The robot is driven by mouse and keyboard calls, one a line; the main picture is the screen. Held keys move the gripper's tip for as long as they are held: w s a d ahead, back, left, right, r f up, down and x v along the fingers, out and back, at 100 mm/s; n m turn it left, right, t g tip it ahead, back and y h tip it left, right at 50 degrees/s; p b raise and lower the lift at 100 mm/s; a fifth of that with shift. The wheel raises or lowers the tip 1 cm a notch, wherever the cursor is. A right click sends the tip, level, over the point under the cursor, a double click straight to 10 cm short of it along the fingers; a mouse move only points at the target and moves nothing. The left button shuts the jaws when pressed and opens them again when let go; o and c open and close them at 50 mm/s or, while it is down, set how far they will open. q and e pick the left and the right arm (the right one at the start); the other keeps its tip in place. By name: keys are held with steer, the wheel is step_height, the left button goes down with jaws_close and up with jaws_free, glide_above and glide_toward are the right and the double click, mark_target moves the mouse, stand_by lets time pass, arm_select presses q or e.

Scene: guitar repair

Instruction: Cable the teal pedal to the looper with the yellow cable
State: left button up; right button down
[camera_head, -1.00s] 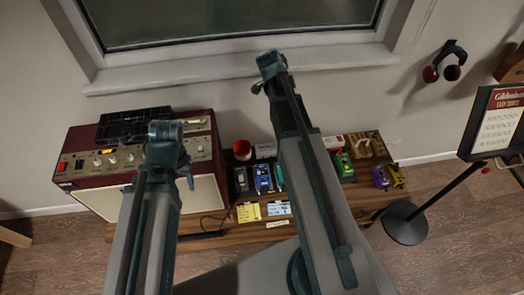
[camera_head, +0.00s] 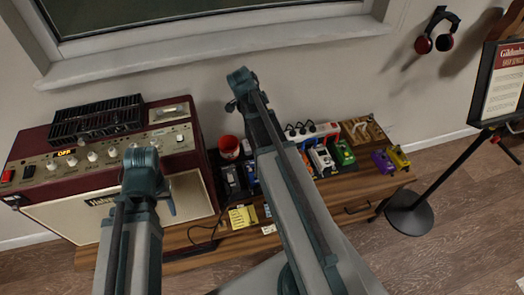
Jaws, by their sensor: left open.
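Pedals stand in a row on the wooden bench (camera_head: 205,247). A dark pedal (camera_head: 231,180) and part of a blue pedal (camera_head: 250,175) show left of my right arm; a white pedal (camera_head: 321,158), a green pedal (camera_head: 344,153), a purple pedal (camera_head: 382,161) and a yellow pedal (camera_head: 399,158) show right of it. I cannot make out the teal pedal; my right arm covers part of the row. I cannot tell which is the looper, nor make out the yellow cable. My left gripper (camera_head: 169,207) is open, in front of the amplifier, mostly hidden by its arm. My right gripper is not in view.
A dark red amplifier (camera_head: 190,165) stands at the left with a black rack (camera_head: 98,122) on top. A red cup (camera_head: 229,147) and a power strip (camera_head: 312,131) are behind the pedals. A black stand (camera_head: 410,213) is at the right.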

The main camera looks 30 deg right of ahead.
step_height(320, 180, down, 20)
steer(key=b, duration=1.7)
steer(key=shift+r, duration=0.25)
steer(key=shift+a+f+b, duration=0.1)
steer(key=shift+f+b, duration=1)
steer(key=shift+b, duration=0.1)
stand_by(0.8)
steer(key=shift+c, duration=2.2)
jaws_free()
steer(key=shift+r, duration=0.1)
step_height(320, 180, up, 8)
steer(key=p, duration=0.8)
